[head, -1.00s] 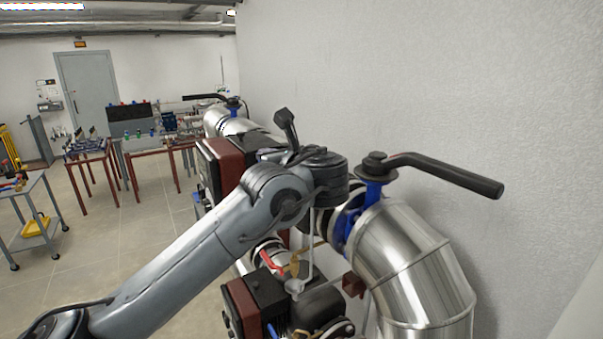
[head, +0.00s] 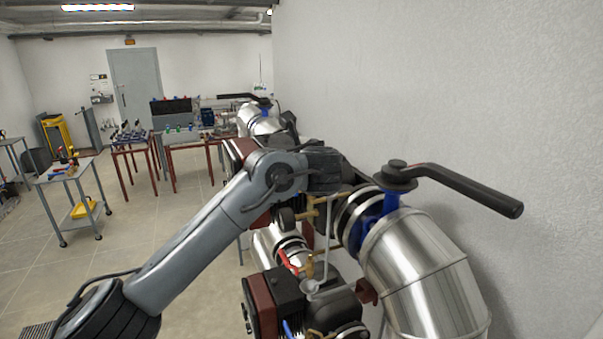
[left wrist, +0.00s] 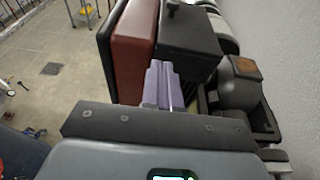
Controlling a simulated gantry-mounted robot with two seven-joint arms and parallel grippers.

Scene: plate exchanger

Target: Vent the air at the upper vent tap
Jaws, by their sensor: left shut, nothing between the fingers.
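A brass tap fitting (head: 313,207) shows just below my left wrist in the head view, on a thin pale pipe that drops to a small funnel (head: 312,287). A second brass fitting (head: 308,266) sits lower, beside a red lever (head: 288,262). I cannot tell for certain which is the vent tap's handle. In the head view my left gripper is hidden behind its wrist. In the left wrist view my left gripper (left wrist: 160,82) is shut and empty, in front of a dark red and black block (left wrist: 135,45). No tap is clear there. My right gripper is not in view.
A large silver-clad pipe elbow (head: 425,270) with a blue valve and long black lever (head: 465,190) stands at the right by the wall. A black and red pump unit (head: 285,300) is below. Open floor and work tables (head: 200,147) lie to the left.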

